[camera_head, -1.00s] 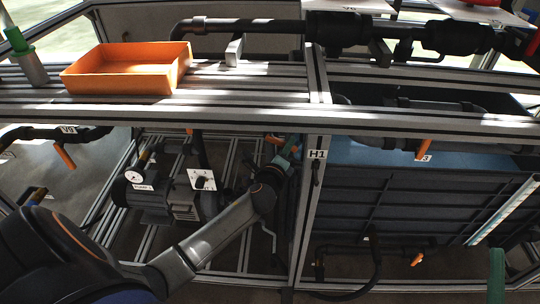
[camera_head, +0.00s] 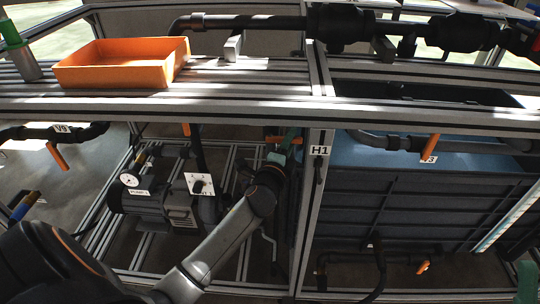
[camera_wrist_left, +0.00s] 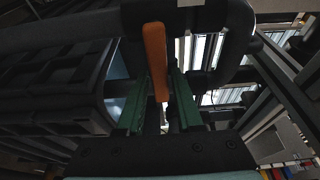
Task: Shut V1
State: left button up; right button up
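In the left wrist view, an orange valve handle (camera_wrist_left: 155,60) hangs from a dark pipe, its lower end between the two green fingers of my left gripper (camera_wrist_left: 160,100). Gaps show beside the handle, so the gripper looks open around it. In the head view, my left gripper (camera_head: 286,140) is at the pipe under the shelf, left of the H1 label, with a bit of the orange handle (camera_head: 273,139) beside it. I cannot read a V1 label. A green piece at the lower right edge appears to be my right gripper (camera_head: 527,284); its state does not show.
A pump (camera_head: 165,203) with a gauge and a switch plate (camera_head: 199,184) stands below the shelf. Other orange handles hang at V9 (camera_head: 57,155) and at the blue tank (camera_head: 430,147). An upright frame post (camera_head: 308,225) stands close right of my left gripper. An orange tray (camera_head: 115,72) sits above.

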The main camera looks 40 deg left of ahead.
pick_arm(q)
jog(key=o, duration=0.3)
jog(key=v, duration=0.3)
jog(key=d+p+v, duration=0.1)
jog(key=v, duration=0.3)
jog(key=shift+w, duration=0.15)
dwell(0.4)
